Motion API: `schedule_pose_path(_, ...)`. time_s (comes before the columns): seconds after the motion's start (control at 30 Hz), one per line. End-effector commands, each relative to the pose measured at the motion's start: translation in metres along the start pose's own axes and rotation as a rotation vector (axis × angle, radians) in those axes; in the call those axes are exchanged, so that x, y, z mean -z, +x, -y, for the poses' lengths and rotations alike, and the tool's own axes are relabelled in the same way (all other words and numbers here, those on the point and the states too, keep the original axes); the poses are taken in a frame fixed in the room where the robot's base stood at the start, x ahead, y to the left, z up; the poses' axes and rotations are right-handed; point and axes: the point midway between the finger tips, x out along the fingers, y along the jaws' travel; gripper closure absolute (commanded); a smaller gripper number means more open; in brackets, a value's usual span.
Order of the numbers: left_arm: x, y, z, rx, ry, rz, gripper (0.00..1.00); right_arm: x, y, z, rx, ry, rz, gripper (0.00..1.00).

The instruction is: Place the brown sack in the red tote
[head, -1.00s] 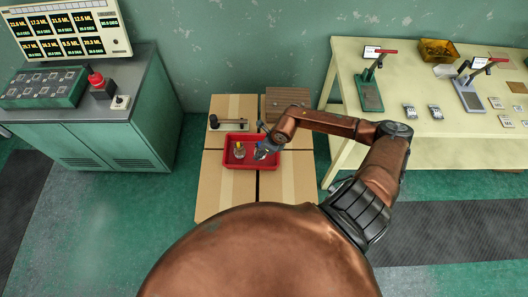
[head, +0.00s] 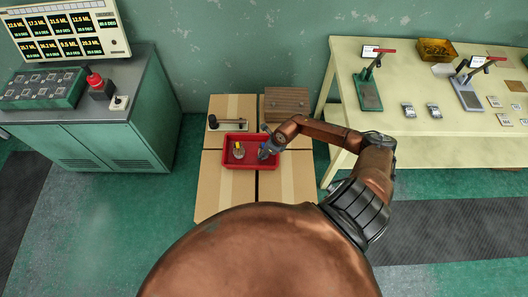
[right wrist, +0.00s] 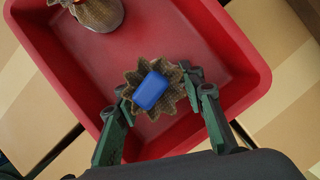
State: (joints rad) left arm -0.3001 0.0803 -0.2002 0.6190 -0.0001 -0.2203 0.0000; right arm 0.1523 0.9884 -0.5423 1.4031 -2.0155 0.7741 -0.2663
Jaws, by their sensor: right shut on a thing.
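The red tote (head: 236,167) stands on the cardboard boxes in the head view, and its inside fills much of the right wrist view (right wrist: 205,60). My right gripper (right wrist: 163,98) is shut on a brown sack (right wrist: 133,78) with a frilled burlap mouth and a blue block at its top. The sack is over or inside the near part of the tote; whether it touches the floor I cannot tell. In the head view my right gripper (head: 264,152) is at the tote's right end and hides most of this sack. My left gripper is not in view.
Another sack (head: 239,151) with a yellow top stands in the tote's left part; it also shows in the right wrist view (right wrist: 100,12). A black-handled tool (head: 228,124) and a brown wooden box (head: 287,103) are behind the tote. A cream table (head: 420,130) stands to the right.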

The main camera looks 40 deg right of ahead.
Motion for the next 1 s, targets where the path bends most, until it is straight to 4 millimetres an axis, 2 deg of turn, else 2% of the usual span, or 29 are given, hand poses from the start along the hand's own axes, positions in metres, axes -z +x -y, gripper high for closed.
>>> schedule_pose_path(0.1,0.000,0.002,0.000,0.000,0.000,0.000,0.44,0.001,0.002,0.000,0.000,0.000,0.000,0.94)
schedule_pose_path(0.13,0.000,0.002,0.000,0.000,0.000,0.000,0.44,0.001,0.002,0.000,0.000,0.000,-0.001,0.62)
schedule_pose_path(0.37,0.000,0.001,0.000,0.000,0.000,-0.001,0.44,0.001,0.002,0.000,0.000,0.000,-0.001,0.46)
schedule_pose_path(0.73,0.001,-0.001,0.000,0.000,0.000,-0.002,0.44,0.000,-0.005,0.001,0.002,-0.001,0.000,0.46)
schedule_pose_path(0.87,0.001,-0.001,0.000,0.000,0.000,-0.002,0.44,0.000,-0.024,0.002,0.003,-0.003,-0.001,0.46)
schedule_pose_path(1.0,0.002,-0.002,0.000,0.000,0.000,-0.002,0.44,0.001,-0.054,0.002,0.003,-0.004,-0.002,0.46)
